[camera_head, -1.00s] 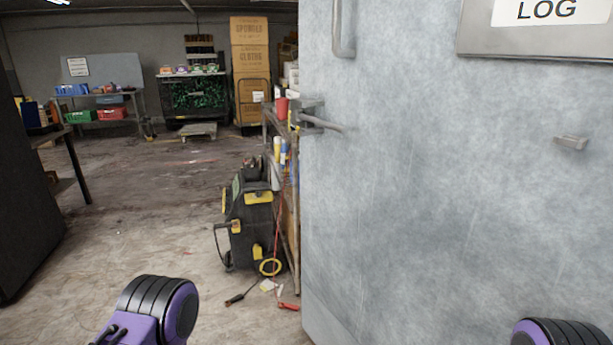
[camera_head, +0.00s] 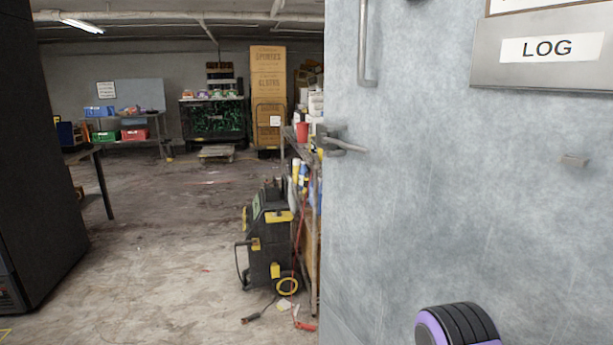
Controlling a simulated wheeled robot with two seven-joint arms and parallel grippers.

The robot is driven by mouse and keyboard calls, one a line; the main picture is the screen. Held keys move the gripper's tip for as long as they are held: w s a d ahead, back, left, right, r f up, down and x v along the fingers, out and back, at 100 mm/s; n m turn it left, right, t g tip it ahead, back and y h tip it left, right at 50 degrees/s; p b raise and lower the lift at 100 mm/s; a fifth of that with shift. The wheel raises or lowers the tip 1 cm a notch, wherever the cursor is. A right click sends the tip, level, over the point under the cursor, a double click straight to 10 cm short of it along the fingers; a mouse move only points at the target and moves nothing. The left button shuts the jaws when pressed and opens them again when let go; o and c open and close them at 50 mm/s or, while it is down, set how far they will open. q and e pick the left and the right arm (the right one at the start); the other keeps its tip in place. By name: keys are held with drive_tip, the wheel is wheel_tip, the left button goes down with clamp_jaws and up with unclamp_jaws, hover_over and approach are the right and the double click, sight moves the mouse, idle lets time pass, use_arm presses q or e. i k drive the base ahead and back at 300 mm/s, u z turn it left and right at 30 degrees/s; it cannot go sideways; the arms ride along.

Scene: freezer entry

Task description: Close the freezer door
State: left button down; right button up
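The freezer door (camera_head: 460,200) is a large grey scratched metal panel filling the right half of the head view. A vertical bar handle (camera_head: 368,50) is near its upper left edge, with a lever latch (camera_head: 343,144) below it on the same edge. A sign reading LOG (camera_head: 549,47) is at its upper right. A purple and black rounded part of my arm shows at the bottom right, in front of the door. Neither gripper's fingers are in view. The door frame is not clearly visible.
A black machine with yellow parts (camera_head: 268,240) stands left of the door edge, beside a shelf (camera_head: 312,220). Cables and small items (camera_head: 290,308) lie on the floor there. A dark cabinet (camera_head: 38,160) stands far left. The concrete floor (camera_head: 160,250) between is mostly open.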

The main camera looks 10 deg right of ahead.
sight(497, 197)
drive_tip(key=i, duration=0.85)
drive_tip(key=z, duration=1.55)
